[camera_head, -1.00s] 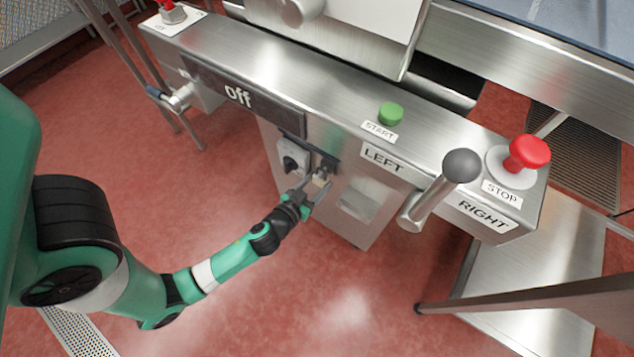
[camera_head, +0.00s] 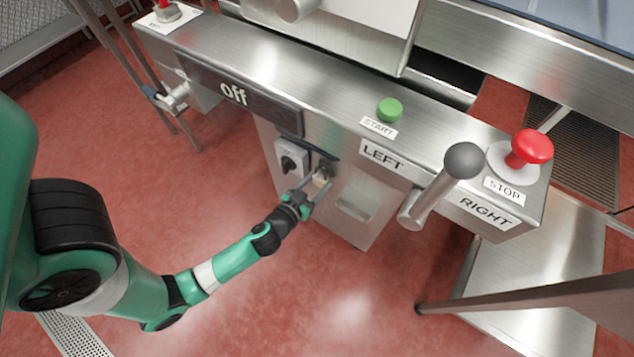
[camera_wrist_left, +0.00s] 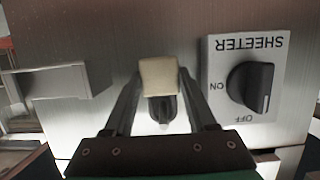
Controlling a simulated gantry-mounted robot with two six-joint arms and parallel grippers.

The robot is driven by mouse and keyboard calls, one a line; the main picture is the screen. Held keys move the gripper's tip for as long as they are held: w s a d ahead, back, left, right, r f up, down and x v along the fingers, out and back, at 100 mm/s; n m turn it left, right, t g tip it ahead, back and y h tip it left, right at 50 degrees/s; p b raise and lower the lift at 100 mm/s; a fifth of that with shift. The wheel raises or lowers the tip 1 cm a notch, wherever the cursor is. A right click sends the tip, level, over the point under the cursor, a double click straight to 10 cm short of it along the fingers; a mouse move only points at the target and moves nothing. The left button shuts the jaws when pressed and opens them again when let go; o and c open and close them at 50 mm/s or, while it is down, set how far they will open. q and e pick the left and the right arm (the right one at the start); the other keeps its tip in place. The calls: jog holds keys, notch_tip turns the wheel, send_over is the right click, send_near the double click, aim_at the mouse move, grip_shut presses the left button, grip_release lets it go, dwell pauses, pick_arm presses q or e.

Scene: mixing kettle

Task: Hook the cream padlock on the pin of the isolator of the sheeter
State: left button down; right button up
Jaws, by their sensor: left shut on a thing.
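The cream padlock (camera_wrist_left: 158,75) shows in the left wrist view as a pale block between the fingertips of my left gripper (camera_wrist_left: 161,85), which is shut on it. In the head view the padlock (camera_head: 322,175) is small, and my left gripper (camera_head: 313,184) reaches it from below left. The sheeter's isolator (camera_wrist_left: 242,80) is a white plate with a black knob, marked ON and OFF, right of the padlock in the wrist view. It also shows in the head view (camera_head: 291,158). A dark rounded part shows below the padlock. I cannot make out the pin or whether the shackle is on it.
A steel control beam with an "off" display (camera_head: 236,94) overhangs the cabinet. It carries a green start button (camera_head: 390,109), a ball-topped lever (camera_head: 463,161) and a red stop button (camera_head: 531,147). Open red floor lies in front.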

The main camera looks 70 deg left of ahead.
pick_arm(q)
grip_release()
dwell(0.4)
jog(key=v, duration=0.7)
dwell(0.6)
dwell(0.4)
